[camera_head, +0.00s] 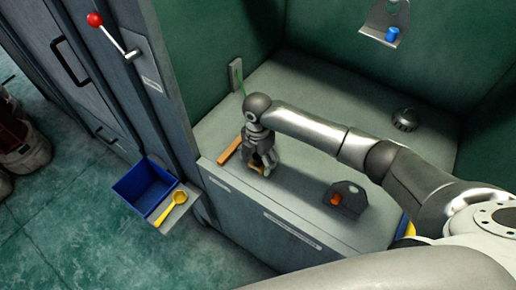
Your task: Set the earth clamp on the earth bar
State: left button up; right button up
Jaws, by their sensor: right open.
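An orange-brown bar (230,149), which looks like the earth bar, lies near the left front edge of the grey worktop. My right gripper (261,165) points down just right of it, open, with its fingers close to the worktop. A small orange piece (256,171) shows low by the fingertips; it may be part of the earth clamp, mostly hidden by the gripper. I cannot tell if the fingers touch it. A thin green line (242,86) runs down from a plate (236,75) on the back wall towards my right wrist. My left gripper is out of view.
A dark block with an orange part (345,199) stands right on the worktop (300,215); a dark round knob (405,119) sits behind. A blue bin (146,187) and yellow ladle-like item (171,208) are at left, below a red-knobbed lever (95,19). Green walls enclose the worktop.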

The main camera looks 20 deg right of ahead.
jog(key=shift+f, duration=0.45)
jog(key=shift+c, duration=1.2)
jog(key=c, duration=1)
jog(key=shift+r+p, duration=0.4)
jog(key=shift+p, duration=0.1)
notch_tip(320, 180, up, 4)
jog(key=p, duration=0.4)
jog(key=shift+r, duration=0.2)
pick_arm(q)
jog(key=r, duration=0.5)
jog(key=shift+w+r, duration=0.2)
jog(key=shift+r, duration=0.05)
pick_arm(e)
jog(key=shift+f, duration=0.1)
